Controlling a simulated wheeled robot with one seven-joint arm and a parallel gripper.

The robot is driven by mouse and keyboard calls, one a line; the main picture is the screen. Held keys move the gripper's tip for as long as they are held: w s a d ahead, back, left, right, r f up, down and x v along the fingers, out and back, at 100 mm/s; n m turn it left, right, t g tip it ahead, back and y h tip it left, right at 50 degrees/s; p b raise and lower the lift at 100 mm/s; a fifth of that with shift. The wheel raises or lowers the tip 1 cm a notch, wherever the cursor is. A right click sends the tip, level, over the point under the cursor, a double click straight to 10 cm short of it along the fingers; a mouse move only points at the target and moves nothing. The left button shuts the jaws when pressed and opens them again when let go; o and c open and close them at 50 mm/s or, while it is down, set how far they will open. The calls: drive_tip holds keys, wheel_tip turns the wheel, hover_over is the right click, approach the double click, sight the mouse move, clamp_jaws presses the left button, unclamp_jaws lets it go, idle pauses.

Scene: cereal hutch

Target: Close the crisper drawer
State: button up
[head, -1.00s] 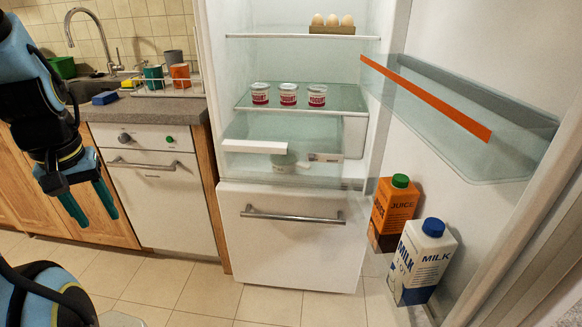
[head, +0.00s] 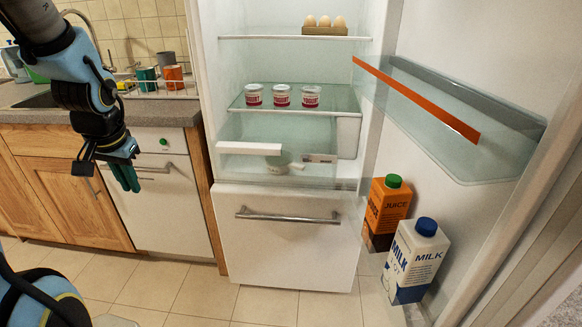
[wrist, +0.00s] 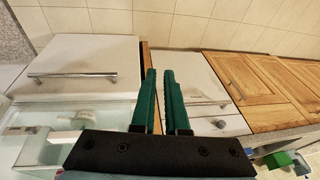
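The clear crisper drawer (head: 228,163) is low in the fridge, below the yogurt shelf, with a white grip bar (head: 250,148) across its front left. It appears pulled partly forward. A small white item (head: 278,163) shows inside through the clear wall. The drawer also appears at the lower left of the wrist view (wrist: 37,150). My gripper (head: 130,178) hangs in front of the white dishwasher-like cabinet, left of the fridge and apart from the drawer. Its green fingers point down, close together with only a narrow gap, and hold nothing.
The fridge door stands open at the right, with a juice carton (head: 387,207) and a milk carton (head: 416,262) low on it. Yogurt cups (head: 282,96) and eggs (head: 325,24) sit on shelves. A freezer drawer (head: 288,250) with a metal handle is below. The floor in front is clear.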

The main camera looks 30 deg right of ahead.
drive_tip(key=w+d+m+h, duration=0.1)
drive_tip(key=d+m, duration=0.1)
drive_tip(key=d, duration=0.3)
drive_tip(key=w+d+f+m+h, duration=0.1)
drive_tip(key=d+m, duration=0.2)
drive_tip(key=d, duration=0.2)
drive_tip(key=w+d+f+m, duration=0.1)
drive_tip(key=w+d+m, duration=0.1)
drive_tip(key=d, duration=0.3)
drive_tip(key=shift+d+m+t+h, duration=0.4)
clamp_jaws()
drive_tip(key=s+d+f+m+g+h, duration=0.1)
drive_tip(key=s+d+m, duration=0.15)
drive_tip(key=d, duration=0.45)
drive_tip(key=s+d+f+m+g+h+p, duration=0.1)
drive_tip(key=s+d+m+h, duration=0.1)
drive_tip(key=d+m, duration=0.3)
drive_tip(key=s+d+f+m+g+h, duration=0.1)
drive_tip(key=s+d+m, duration=0.1)
drive_tip(key=d, duration=0.6)
drive_tip(key=x, duration=0.3)
drive_tip(key=w+d+x, duration=0.1)
drive_tip(key=x, duration=0.3)
drive_tip(key=r+p+x, duration=0.1)
drive_tip(key=x, duration=0.2)
drive_tip(key=shift+w+d, duration=0.3)
drive_tip(key=shift+w, duration=0.1)
drive_tip(key=shift+w+d+f+p, duration=0.25)
drive_tip(key=shift+w+d+p, duration=0.3)
